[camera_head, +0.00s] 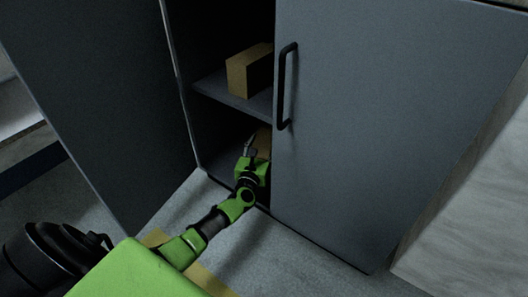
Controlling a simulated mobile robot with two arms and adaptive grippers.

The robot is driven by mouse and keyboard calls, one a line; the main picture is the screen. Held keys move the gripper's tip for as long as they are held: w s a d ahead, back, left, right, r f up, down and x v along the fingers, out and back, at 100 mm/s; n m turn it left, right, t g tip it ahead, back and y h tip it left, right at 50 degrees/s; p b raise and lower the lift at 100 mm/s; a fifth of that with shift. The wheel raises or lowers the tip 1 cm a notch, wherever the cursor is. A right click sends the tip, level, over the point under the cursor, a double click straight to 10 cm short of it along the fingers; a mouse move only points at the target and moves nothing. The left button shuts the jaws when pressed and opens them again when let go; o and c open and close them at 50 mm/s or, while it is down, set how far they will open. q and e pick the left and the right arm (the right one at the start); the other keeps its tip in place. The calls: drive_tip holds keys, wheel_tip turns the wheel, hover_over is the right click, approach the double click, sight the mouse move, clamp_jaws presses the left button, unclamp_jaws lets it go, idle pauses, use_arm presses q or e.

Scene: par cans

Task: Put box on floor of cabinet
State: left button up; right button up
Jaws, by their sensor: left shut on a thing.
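A grey cabinet stands ahead, its left door (95,95) swung open and its right door (390,130) shut. A tan box (264,141) shows in the dim lower compartment, just above the cabinet floor (222,166). It is partly hidden by my left gripper and the right door's edge. My left gripper (254,150) reaches into the opening and is shut on this box. I cannot tell whether the box touches the cabinet floor. Another tan box (248,72) sits on the shelf above. My right gripper is not in view.
The middle shelf (235,100) lies above my left gripper. The right door's black handle (285,87) and edge are close to the right of my arm. A yellow floor stripe (210,280) runs under my arm. A pale wall (480,190) stands at the right.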

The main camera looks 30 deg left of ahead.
use_arm(q)
drive_tip(key=shift+f+b, duration=0.6)
drive_tip(key=shift+f, duration=0.6)
drive_tip(key=shift+f, duration=0.25)
drive_tip(key=o, duration=1.4)
